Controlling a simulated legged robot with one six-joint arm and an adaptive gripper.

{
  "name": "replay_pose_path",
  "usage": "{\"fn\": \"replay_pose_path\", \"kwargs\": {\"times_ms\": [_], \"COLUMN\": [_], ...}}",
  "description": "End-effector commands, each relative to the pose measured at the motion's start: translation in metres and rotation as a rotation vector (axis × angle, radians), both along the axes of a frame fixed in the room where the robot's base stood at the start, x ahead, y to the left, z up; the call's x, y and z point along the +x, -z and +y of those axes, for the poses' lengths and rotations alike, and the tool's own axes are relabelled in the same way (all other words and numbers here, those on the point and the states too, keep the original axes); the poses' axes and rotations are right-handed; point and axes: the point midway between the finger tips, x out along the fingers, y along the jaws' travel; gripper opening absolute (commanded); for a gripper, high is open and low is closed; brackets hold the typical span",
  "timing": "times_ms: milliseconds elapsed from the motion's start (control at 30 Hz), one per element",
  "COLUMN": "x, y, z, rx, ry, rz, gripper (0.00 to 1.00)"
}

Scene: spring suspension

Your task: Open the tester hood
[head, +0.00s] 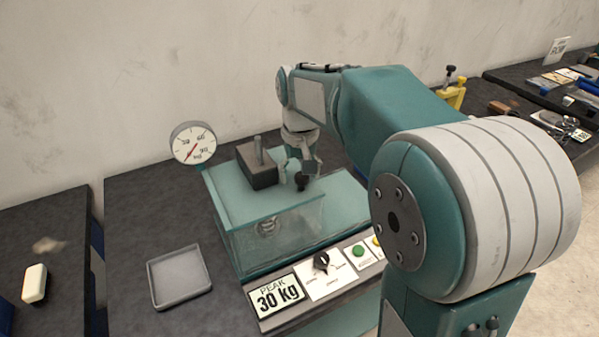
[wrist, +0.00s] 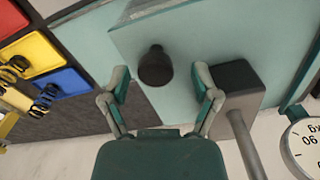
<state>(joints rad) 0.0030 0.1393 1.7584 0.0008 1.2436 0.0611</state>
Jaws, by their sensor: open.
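The spring tester (head: 225,193) stands on the dark bench with its clear hood (head: 295,222) down over a coil spring (head: 267,226). A round black knob (wrist: 155,66) sits on the pale teal top surface in the wrist view. My gripper (wrist: 160,82) is open, with one finger on each side of the knob and visible gaps to it. In the head view my gripper (head: 297,178) points down at the tester top, partly hiding the knob. A dark block (head: 257,163) with an upright grey rod stands just left of the gripper there; it is close beside the right finger in the wrist view.
A dial gauge (head: 193,143) stands at the tester's back left. An empty grey tray (head: 179,277) lies left. Coloured bins (wrist: 35,55) hold springs.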

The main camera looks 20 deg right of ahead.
Motion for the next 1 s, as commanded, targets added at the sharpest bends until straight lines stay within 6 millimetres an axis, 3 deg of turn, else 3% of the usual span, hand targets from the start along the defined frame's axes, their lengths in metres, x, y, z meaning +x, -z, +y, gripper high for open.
{"fn": "replay_pose_path", "kwargs": {"times_ms": [100,133,200,300,667,767,1000], "x": [0.000,0.000,0.000,0.000,0.002,0.005,0.017], "y": [0.000,0.000,0.000,0.000,0.001,0.001,0.002], "z": [-0.001,-0.001,0.000,0.001,-0.011,-0.028,-0.092], "rx": [0.000,0.000,0.000,-0.001,-0.001,-0.001,0.000], "ry": [0.001,0.001,0.001,0.001,0.003,0.006,0.009], "rz": [0.000,0.000,0.000,0.001,0.004,0.004,0.005], "gripper": [0.78,0.69,0.38,0.00,0.00,0.00,0.00]}}
